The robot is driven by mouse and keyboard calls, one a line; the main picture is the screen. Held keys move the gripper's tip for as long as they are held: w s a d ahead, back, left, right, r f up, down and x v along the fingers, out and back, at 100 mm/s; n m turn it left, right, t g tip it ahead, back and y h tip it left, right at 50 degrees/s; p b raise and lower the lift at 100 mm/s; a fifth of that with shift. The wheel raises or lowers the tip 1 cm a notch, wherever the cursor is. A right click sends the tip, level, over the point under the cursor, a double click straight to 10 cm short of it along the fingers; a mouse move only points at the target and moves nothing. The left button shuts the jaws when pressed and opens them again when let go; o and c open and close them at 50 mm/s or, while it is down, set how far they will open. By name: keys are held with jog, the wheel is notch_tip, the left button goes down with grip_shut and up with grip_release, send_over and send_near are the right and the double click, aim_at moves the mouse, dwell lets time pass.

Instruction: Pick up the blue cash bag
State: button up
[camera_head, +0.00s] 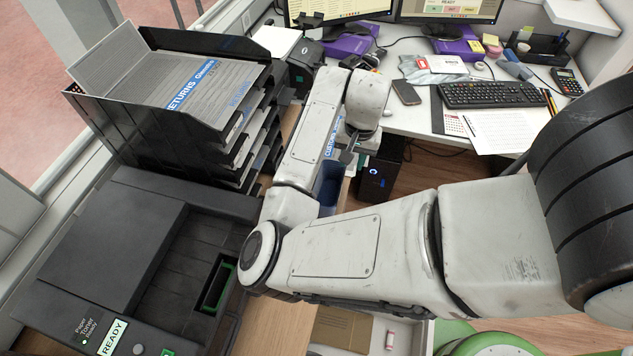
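A dark blue object (328,190) shows between my arm links, near the edge of the wooden counter. It may be the blue cash bag, but my arm hides most of it and I cannot tell for sure. My gripper (348,152) is mostly hidden by my wrist; only small dark parts of it show just above the blue object. I cannot tell whether it touches the object or whether its fingers are open or shut.
At the back right, a white desk (420,120) holds a keyboard (495,94), monitors and papers. A black computer case (378,180) stands below it.

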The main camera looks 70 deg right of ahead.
send_near(328, 190)
jog(key=s, duration=0.3)
jog(key=shift+s+d+f+y, duration=0.2)
jog(key=shift+f+y, duration=0.2)
jog(key=shift+w+a+f+p, duration=0.1)
jog(key=shift+f+p, duration=0.2)
jog(key=shift+f, duration=1.1)
jog(key=shift+w+a+f+p, duration=0.1)
jog(key=shift+f+p, duration=0.2)
jog(key=shift+f, duration=1.15)
jog(key=shift+c, duration=0.4)
grip_shut()
